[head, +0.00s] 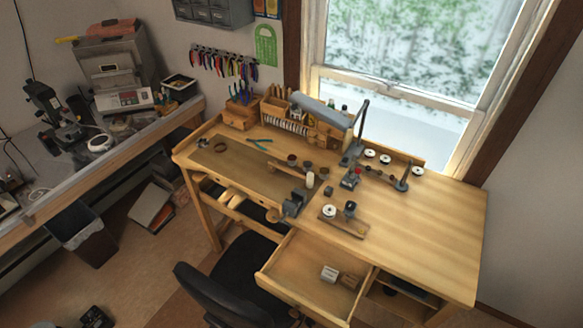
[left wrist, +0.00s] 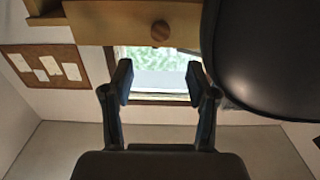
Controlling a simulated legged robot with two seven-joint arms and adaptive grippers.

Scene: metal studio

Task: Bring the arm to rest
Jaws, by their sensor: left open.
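My left gripper (left wrist: 161,82) shows in the left wrist view with its two dark fingers spread apart and nothing between them. Beyond the fingertips are a window and wall. A wooden front with a round knob (left wrist: 160,32) is at the top of that view, just above the fingertips. A black chair seat or back (left wrist: 268,50) fills the upper right, close to the right finger. In the head view I cannot make out either gripper for certain; a small dark part (head: 95,317) at the bottom left edge is unclear. My right gripper is not seen.
A wooden workbench (head: 430,220) with tools stands under the window. Its open drawer (head: 300,262) juts out, holding small blocks. A black office chair (head: 225,290) stands before it. A side bench (head: 60,190) and a bin (head: 88,235) are at left; some floor between is clear.

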